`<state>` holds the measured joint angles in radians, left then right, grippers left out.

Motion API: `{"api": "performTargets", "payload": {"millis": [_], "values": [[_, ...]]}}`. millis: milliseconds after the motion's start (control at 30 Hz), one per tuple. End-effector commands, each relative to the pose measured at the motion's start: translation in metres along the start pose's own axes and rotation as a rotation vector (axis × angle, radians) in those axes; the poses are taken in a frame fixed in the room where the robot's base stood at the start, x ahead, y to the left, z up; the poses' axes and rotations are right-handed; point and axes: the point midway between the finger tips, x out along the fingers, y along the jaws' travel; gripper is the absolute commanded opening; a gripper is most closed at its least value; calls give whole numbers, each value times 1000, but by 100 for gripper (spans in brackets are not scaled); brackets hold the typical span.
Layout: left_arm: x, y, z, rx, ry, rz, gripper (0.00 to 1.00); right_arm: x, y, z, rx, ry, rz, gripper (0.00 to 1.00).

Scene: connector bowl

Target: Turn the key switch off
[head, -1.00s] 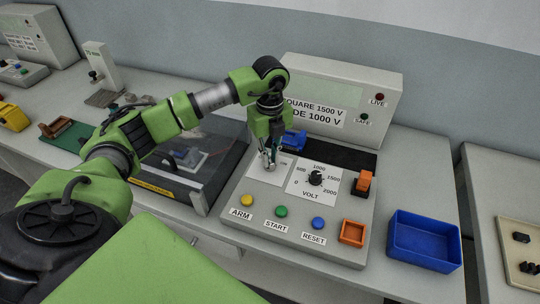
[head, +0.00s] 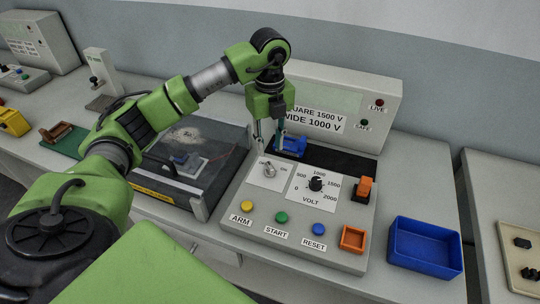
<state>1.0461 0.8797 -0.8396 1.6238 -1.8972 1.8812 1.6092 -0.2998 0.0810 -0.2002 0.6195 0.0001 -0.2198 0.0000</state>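The key switch (head: 269,170) is a small metallic knob on a white plate at the upper left of the grey control panel (head: 232,228). An "ON" label shows to its right. I cannot clearly tell which way the key points. My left gripper (head: 270,148) is above and just behind the key switch, fingers pointing down and spread apart, empty and clear of it. My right gripper is not in view.
A volt dial (head: 316,184) is right of the key switch. A blue part (head: 292,145) lies behind the gripper. Push buttons line the front.

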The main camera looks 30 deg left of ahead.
Motion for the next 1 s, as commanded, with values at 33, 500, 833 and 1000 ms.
{"api": "performTargets", "payload": {"millis": [33, 500, 833, 1000], "values": [[-11, -1, 0, 0, -2, -4, 28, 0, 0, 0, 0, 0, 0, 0], [-48, 0, 0, 0, 0, -1, 28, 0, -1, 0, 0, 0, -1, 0], [-48, 0, 0, 0, 0, -1, 28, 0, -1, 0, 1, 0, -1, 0], [-48, 0, 0, 0, 0, 0, 28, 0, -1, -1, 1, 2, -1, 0]]}}
